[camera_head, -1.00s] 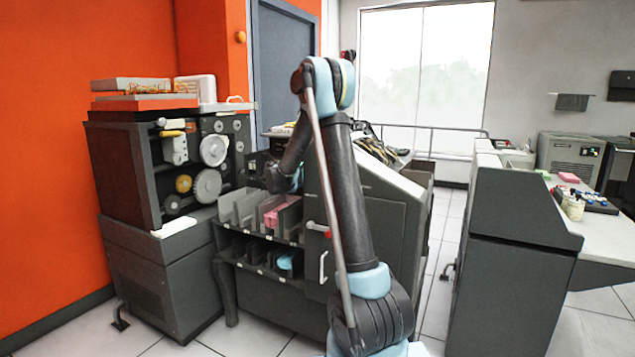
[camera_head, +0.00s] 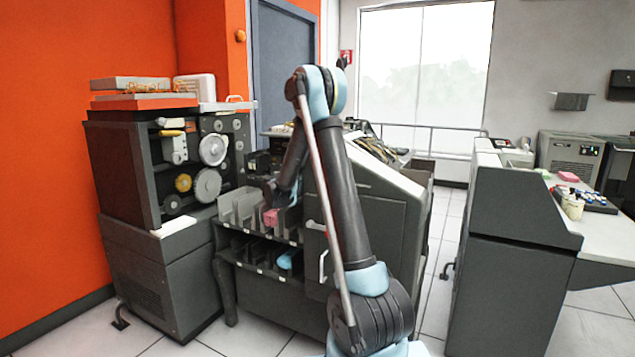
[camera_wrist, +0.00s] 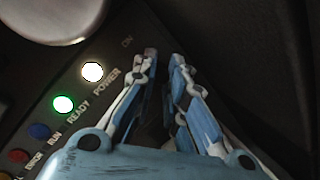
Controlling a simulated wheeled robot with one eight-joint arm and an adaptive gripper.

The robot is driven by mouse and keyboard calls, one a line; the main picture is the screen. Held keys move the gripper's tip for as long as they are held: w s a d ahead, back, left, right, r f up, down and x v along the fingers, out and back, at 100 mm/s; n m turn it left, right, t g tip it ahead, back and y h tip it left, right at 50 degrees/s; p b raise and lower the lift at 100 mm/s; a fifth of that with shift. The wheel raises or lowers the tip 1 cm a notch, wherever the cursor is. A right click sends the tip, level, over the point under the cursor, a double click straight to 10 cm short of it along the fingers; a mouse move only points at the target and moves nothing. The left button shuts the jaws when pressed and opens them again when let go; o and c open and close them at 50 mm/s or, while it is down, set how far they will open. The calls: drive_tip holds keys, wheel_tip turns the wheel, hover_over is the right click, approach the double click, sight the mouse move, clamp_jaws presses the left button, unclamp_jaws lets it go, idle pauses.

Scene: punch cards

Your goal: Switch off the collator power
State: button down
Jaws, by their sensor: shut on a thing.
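The collator (camera_head: 385,205) is the dark grey machine with card pockets behind my arm in the head view. In the wrist view, its dark panel (camera_wrist: 35,85) carries a lit white lamp (camera_wrist: 92,71) beside the word POWER and a lit green lamp (camera_wrist: 63,104) beside READY.
Card pockets hold pink cards (camera_head: 271,218) and blue cards (camera_head: 287,260). A reel machine (camera_head: 165,165) stands to the left against the orange wall. A grey cabinet (camera_head: 515,260) stands to the right. Tiled floor (camera_head: 432,270) is free between it and the collator.

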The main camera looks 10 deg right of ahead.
drive_tip(key=shift+f+m+t+h, duration=0.45)
drive_tip(key=shift+t+h, duration=0.1)
drive_tip(key=shift+h, duration=0.35)
drive_tip(key=shift+f+m+t+h, duration=0.4)
drive_tip(key=shift+t+h, duration=0.15)
drive_tip(key=shift+h, duration=0.35)
drive_tip(key=c, duration=1.9)
unclamp_jaws()
drive_tip(key=shift+a, duration=0.15)
drive_tip(key=v, duration=1.2)
drive_tip(key=shift+f, duration=0.2)
